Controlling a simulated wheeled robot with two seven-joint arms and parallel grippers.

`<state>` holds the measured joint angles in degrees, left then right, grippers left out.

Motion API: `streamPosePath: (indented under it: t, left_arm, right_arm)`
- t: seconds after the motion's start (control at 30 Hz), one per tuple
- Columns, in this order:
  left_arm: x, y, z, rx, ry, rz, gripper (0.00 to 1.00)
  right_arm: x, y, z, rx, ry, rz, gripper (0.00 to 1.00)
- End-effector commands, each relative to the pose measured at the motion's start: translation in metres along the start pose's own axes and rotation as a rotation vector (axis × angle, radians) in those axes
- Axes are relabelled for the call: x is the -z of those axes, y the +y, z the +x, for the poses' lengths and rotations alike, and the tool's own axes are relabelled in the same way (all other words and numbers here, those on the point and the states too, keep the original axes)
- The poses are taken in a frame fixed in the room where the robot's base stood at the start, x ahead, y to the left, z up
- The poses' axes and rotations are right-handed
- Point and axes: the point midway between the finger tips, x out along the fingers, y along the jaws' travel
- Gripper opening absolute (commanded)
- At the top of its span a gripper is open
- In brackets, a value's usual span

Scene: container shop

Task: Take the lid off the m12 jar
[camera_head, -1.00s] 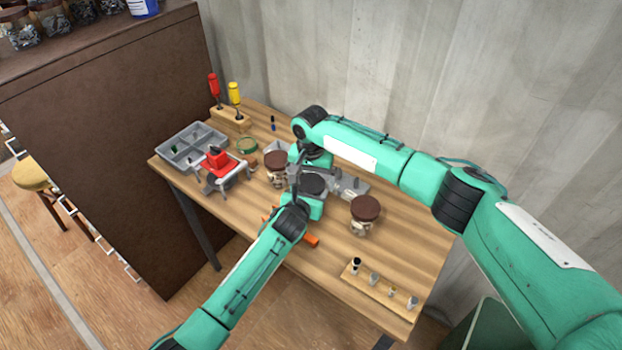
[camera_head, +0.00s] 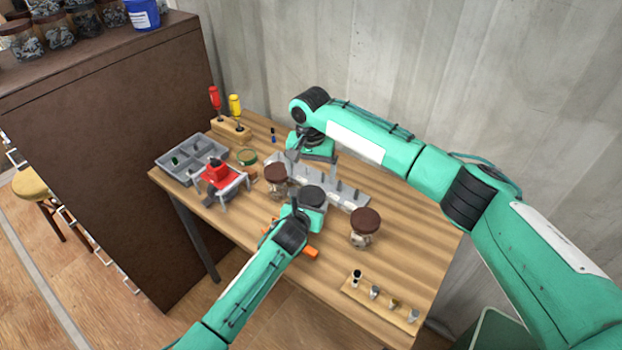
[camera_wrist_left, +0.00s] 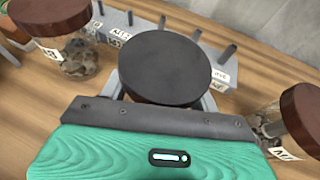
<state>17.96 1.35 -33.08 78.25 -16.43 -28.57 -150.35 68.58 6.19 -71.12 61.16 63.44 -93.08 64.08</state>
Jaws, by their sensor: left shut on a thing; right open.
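A jar with a wide black lid (camera_head: 313,196) stands mid-table; its body is hidden by the lid and my gripper, so I cannot read its label. In the left wrist view the black lid (camera_wrist_left: 166,68) is on top, between and above the grey fingers. My left gripper (camera_head: 311,203) is shut on this jar from the front, below the lid. My right gripper (camera_head: 312,160) is open and empty, behind and above the jar, apart from it. Two brown-lidded jars flank it, one at left (camera_head: 276,180) and one at right (camera_head: 364,228).
A grey rack with pegs and labels (camera_head: 345,192) stands just behind the jar. A small wooden block with bits (camera_head: 380,298) lies at front right. Right table surface is mostly clear.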

Motion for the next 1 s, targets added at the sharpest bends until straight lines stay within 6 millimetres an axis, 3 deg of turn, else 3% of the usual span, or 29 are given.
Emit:
streamPosePath:
  t: [0.5, 0.9, 0.93, 1.0]
  left_arm:
    - [-0.001, 0.0, 0.0, 0.0, -0.001, 0.0, 0.0]
    - [-0.001, 0.0, 0.0, 0.0, -0.001, 0.0, 0.0]
    - [-0.001, 0.0, 0.0, 0.0, -0.001, 0.0, 0.0]
    - [-0.001, 0.0, 0.0, 0.0, -0.001, 0.0, 0.0]
  right_arm:
    - [-0.001, 0.001, 0.07, -0.004, -0.003, 0.002, 0.92]
    - [-0.001, 0.001, 0.08, -0.002, -0.003, 0.002, 0.92]
    - [-0.001, 0.001, 0.08, -0.002, -0.002, 0.002, 0.9]
    - [-0.001, 0.001, 0.08, -0.002, -0.002, 0.002, 0.76]
